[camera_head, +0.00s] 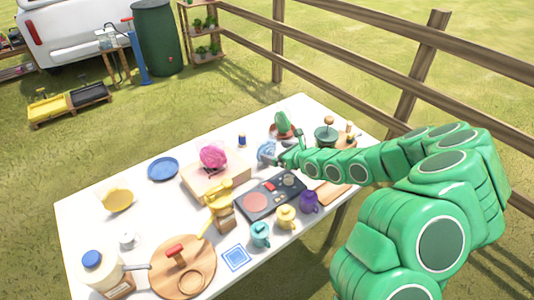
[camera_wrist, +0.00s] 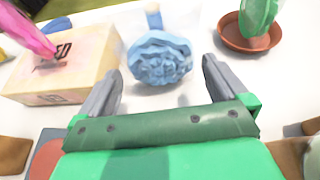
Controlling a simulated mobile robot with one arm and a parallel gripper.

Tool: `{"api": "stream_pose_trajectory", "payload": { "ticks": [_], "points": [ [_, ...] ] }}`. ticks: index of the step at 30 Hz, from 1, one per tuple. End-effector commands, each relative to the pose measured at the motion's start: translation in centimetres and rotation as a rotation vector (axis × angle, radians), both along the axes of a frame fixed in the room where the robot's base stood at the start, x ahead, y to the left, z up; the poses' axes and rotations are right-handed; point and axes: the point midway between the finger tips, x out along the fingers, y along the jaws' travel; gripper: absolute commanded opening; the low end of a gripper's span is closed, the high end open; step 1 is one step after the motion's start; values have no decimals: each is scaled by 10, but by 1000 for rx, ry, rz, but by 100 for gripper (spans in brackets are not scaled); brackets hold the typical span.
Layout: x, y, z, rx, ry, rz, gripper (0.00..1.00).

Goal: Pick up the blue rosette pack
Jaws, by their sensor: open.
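The blue rosette pack (camera_wrist: 160,58), a ruffled light blue bundle, lies on the white table and is centred ahead of my gripper in the wrist view. In the head view the blue rosette pack (camera_head: 265,150) shows small, just left of my gripper (camera_head: 277,156). My gripper (camera_wrist: 163,72) is open and empty, with one grey finger to each side of the near part of the pack. I cannot tell whether the fingers touch it.
A wooden box (camera_wrist: 62,72) with a pink item (camera_wrist: 28,30) on it stands left of the pack. A small blue-topped jar (camera_head: 242,139) stands behind. A dark panel (camera_head: 268,198) lies nearer.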

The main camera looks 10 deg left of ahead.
Motion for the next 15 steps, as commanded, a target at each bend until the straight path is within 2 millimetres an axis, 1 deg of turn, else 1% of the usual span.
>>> {"api": "stream_pose_trajectory", "payload": {
  "ticks": [6, 11, 15],
  "points": [
    [8, 13, -7, -4, 2, 4, 100],
    [13, 19, -10, 0, 0, 3, 100],
    [17, 26, -16, 0, 0, 3, 100]
  ]
}}
